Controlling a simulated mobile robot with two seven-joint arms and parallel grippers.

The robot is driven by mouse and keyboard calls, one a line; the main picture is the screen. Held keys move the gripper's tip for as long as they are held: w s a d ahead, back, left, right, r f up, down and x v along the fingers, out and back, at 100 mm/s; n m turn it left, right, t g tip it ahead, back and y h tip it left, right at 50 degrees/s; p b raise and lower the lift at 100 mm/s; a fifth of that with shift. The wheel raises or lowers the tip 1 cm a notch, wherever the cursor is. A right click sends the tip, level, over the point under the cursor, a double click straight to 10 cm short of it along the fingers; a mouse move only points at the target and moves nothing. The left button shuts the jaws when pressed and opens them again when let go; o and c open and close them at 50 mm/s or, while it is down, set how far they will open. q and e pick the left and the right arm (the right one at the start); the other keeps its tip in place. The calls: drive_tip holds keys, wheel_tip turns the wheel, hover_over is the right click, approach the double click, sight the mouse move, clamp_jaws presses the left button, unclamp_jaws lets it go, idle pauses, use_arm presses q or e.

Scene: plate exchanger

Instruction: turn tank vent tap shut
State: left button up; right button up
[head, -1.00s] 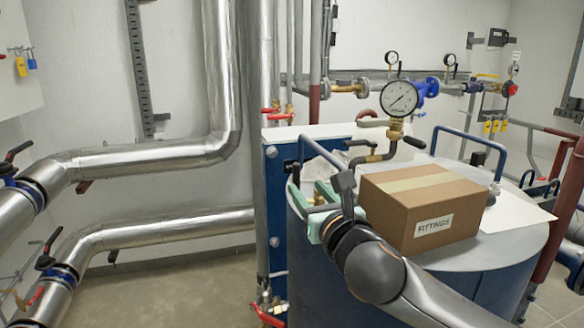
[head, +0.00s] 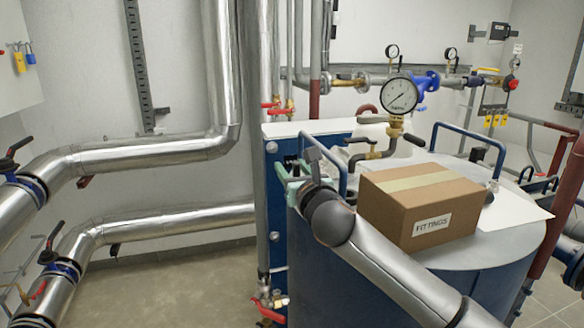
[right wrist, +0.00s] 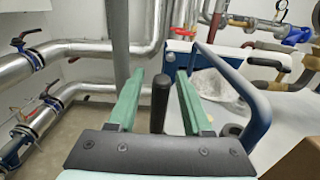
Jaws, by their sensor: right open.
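My right gripper (head: 292,180) is at the left rim of the blue tank (head: 330,262). In the right wrist view its two green fingers (right wrist: 159,76) are open. A black upright handle (right wrist: 158,105) stands between them, with gaps showing on both sides; it looks like the vent tap's lever. My left gripper is not in view.
A cardboard box (head: 420,205) marked FITTINGS sits on the tank lid. A blue rail (right wrist: 235,85) rises right of the gripper. A pressure gauge (head: 399,96) and a black-handled bent pipe (head: 374,156) stand behind. Floor at left is clear.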

clamp_jaws()
idle(0.4)
idle(1.0)
